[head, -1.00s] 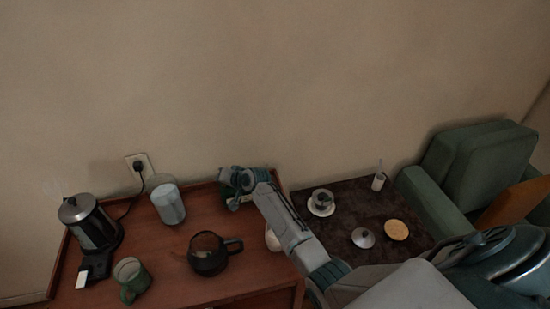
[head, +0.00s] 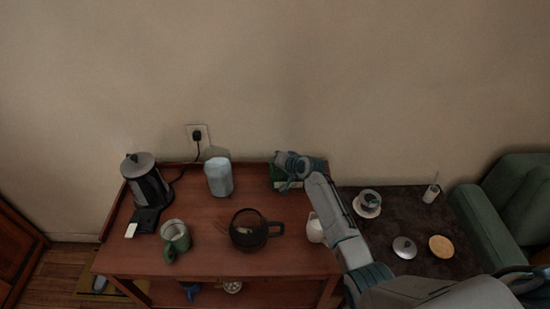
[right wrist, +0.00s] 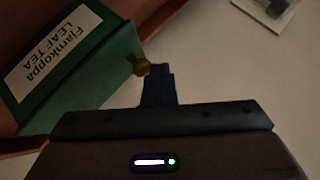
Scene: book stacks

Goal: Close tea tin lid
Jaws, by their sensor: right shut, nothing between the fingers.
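The green tea tin (head: 284,185) stands at the back right of the wooden trolley top, partly hidden by my right gripper (head: 291,164). In the right wrist view the tin (right wrist: 84,84) fills the left side, with a white label reading "Flarnkoppa LEAF TEA". A small brass knob (right wrist: 138,65) shows at the tin's right edge, just left of the fingertips of my right gripper (right wrist: 160,72). The gripper is shut and empty. I cannot tell whether knob and fingers touch, or how far the lid stands open. My left gripper is out of view.
On the trolley (head: 205,262) stand an electric kettle (head: 147,186), a pale canister (head: 219,177), a green mug (head: 175,238), a dark glass pot (head: 249,230) and a white jug (head: 314,229). A dark side table (head: 385,220) and green armchair (head: 500,205) are at right.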

